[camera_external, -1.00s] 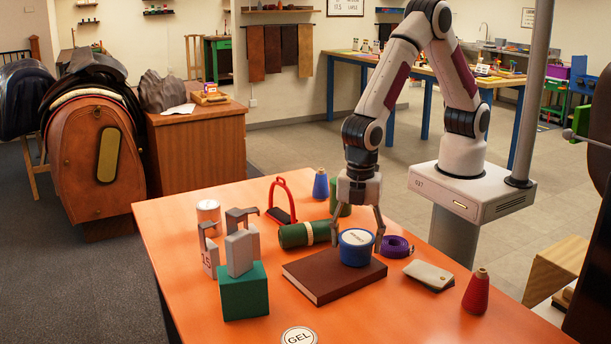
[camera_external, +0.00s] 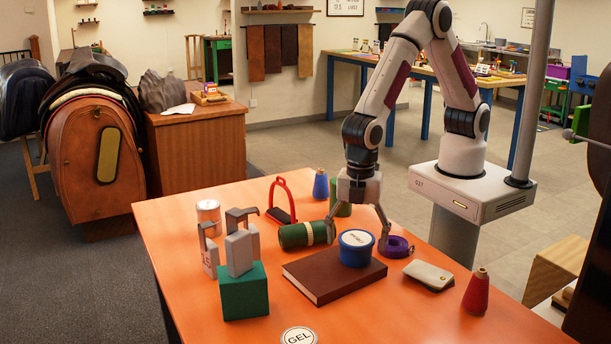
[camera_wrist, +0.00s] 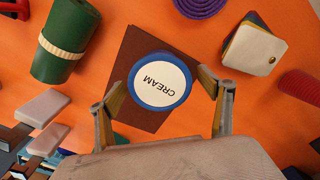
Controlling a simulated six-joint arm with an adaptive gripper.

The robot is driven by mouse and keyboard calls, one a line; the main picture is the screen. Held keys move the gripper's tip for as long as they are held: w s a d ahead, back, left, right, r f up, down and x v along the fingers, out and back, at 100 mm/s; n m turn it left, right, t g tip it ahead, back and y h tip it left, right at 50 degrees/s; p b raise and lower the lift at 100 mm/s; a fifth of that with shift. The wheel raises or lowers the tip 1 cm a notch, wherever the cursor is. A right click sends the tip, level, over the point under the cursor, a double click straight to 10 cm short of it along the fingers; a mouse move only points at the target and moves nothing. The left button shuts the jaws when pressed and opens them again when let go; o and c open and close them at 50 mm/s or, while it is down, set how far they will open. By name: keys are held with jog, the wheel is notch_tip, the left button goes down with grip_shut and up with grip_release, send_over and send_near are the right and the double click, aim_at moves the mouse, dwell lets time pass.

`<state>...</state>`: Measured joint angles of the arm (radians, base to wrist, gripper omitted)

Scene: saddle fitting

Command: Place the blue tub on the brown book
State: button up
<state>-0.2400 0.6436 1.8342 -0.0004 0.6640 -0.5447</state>
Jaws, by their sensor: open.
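The blue tub (camera_external: 356,249) with a white lid stands upright on the brown book (camera_external: 318,281), near the book's right back part. In the wrist view the tub (camera_wrist: 160,81) shows its lid marked CREAM, with the book (camera_wrist: 128,58) under it. My gripper (camera_external: 358,238) is open around and just above the tub. In the wrist view its two fingers (camera_wrist: 160,95) are spread at the left and right of the tub, and gaps show between them and its sides.
A green roll (camera_external: 303,234) lies left of the tub, and a purple coil (camera_external: 396,246) lies right of it. A stack of cards (camera_external: 429,274) and a red cone (camera_external: 476,292) stand farther right. A green block (camera_external: 244,292) stands left of the book.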

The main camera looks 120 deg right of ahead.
aim_at(357, 236)
notch_tip(357, 236, up, 12)
dwell(0.6)
jog(key=shift+f, duration=0.1)
dwell(0.6)
jog(key=s+d+r+m+t, duration=0.35)
jog(key=s+d+r, duration=0.35)
jog(key=s+r, duration=0.5)
jog(key=s+d+r+m+t, duration=0.1)
jog(key=s+d+m, duration=0.1)
jog(key=s, duration=0.5)
jog(key=s+d+r+m+t, duration=0.1)
jog(key=s+d+r+m, duration=0.1)
jog(key=s, duration=0.5)
jog(key=shift+s+d+r+m, duration=0.2)
jog(key=shift+s+d+m, duration=0.25)
jog(key=shift+m, duration=0.3)
